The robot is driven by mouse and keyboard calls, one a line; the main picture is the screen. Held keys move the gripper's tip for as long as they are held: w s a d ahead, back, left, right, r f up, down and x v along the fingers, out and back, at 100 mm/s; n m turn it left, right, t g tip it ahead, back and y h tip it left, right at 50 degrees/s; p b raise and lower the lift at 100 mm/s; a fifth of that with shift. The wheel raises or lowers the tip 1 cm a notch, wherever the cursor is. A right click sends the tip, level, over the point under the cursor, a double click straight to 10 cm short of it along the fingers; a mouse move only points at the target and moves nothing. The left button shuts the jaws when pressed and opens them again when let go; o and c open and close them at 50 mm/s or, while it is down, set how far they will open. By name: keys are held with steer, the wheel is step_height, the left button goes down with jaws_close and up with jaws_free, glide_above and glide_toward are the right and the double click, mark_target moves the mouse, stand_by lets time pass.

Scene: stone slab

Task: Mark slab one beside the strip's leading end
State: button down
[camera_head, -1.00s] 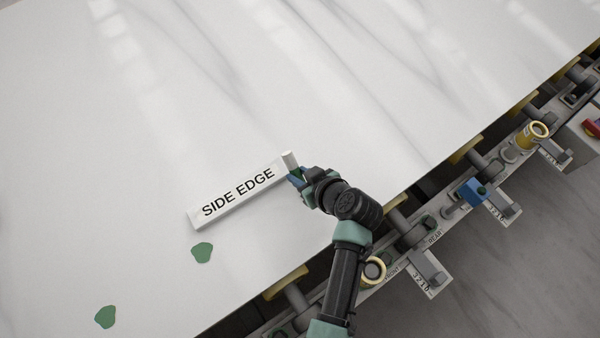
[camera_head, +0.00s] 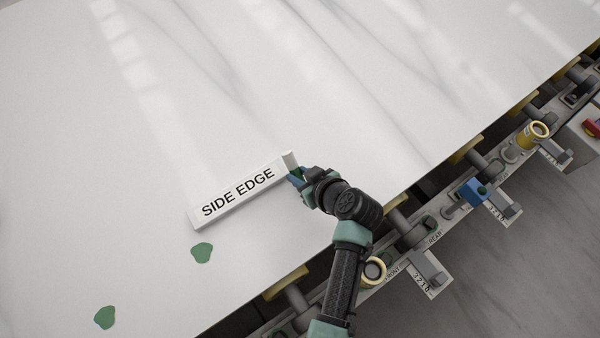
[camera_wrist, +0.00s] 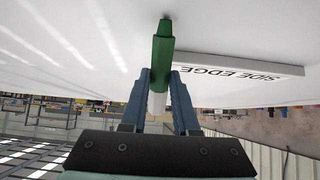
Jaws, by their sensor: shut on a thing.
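A white strip (camera_head: 236,196) lettered SIDE EDGE lies flat on the pale veined slab (camera_head: 150,120). It also shows behind the fingers in the wrist view (camera_wrist: 240,66). My gripper (camera_head: 297,176) is beside the strip's right end, low over the slab. In the wrist view its blue fingers (camera_wrist: 160,78) are shut on a green marker (camera_wrist: 162,50) with a dark tip. The tip is at the slab; whether it touches is unclear. A short white piece (camera_head: 290,159) stands at the strip's right end; I cannot tell what it belongs to.
Two green patches (camera_head: 202,253) (camera_head: 105,317) lie on the slab to the lower left. A rail with clamps, a blue block (camera_head: 472,192) and yellow rings (camera_head: 373,270) runs along the slab's right edge. The slab's upper left is clear.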

mark_target(294, 166)
steer(key=shift+w+a+b, duration=0.55)
steer(key=shift+w, duration=0.2)
steer(key=shift+w+a+b, duration=0.5)
steer(key=shift+w, duration=0.2)
stand_by(2.7)
stand_by(0.3)
step_height(294, 166, up, 7)
steer(key=p, duration=0.5)
steer(key=shift+p, duration=0.4)
steer(key=shift+s+f, duration=0.2)
steer(key=s+d+m+t+h, duration=0.1)
steer(key=s+d+m+h, duration=0.2)
steer(key=s, duration=1)
steer(key=m+h, duration=0.2)
steer(key=m, duration=0.2)
steer(key=shift+s+r+t+h, duration=0.15)
steer(key=shift+r+t+h, duration=0.15)
steer(key=shift+r+t, duration=0.1)
